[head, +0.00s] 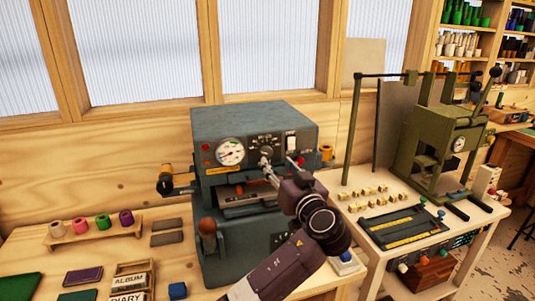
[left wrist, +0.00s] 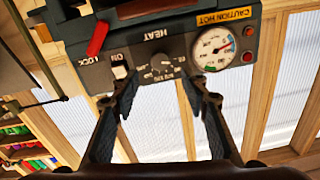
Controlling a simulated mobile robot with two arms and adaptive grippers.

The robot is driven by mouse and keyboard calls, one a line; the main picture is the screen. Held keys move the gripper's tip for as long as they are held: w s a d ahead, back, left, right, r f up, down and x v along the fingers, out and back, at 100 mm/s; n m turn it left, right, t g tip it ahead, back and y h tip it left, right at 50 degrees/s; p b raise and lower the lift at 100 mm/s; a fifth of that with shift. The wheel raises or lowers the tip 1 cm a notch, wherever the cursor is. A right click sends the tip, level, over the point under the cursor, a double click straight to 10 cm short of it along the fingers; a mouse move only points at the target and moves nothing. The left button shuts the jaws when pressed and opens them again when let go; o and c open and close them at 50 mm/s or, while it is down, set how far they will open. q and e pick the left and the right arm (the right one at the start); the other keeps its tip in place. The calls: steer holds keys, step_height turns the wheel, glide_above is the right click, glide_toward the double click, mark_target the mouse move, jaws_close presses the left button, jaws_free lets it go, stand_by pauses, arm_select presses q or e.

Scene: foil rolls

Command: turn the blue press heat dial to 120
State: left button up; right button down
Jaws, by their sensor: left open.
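The blue-grey press (head: 240,118) stands on the left bench. Its heat dial (head: 265,150) is a dark round knob on the front panel, between a white gauge (head: 230,151) and a white switch (head: 291,142). In the left wrist view the panel appears upside down, with the dial (left wrist: 163,70) below the word HEAT. My left gripper (head: 278,164) is open in front of the panel. In the left wrist view its fingertips (left wrist: 160,88) stand on either side of the dial, with space between. The dial's setting is too small to read. My right gripper is not in view.
A red LOCK lever (left wrist: 97,38) and the ON switch (left wrist: 120,72) sit close beside the dial. Coloured foil rolls stand on a wooden rack (head: 95,236) at left. An olive press (head: 440,140) and small stamp blocks (head: 370,190) are on the right table.

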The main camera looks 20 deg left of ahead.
mark_target(268, 153)
arm_select(q)
steer(key=p+x, duration=0.2)
steer(key=x, duration=0.4)
steer(key=shift+a, duration=0.1)
steer(key=shift+w+a+f, duration=0.1)
steer(key=shift+w+a, duration=0.1)
steer(key=shift+w, duration=0.15)
steer(key=shift+c, duration=0.2)
jaws_close()
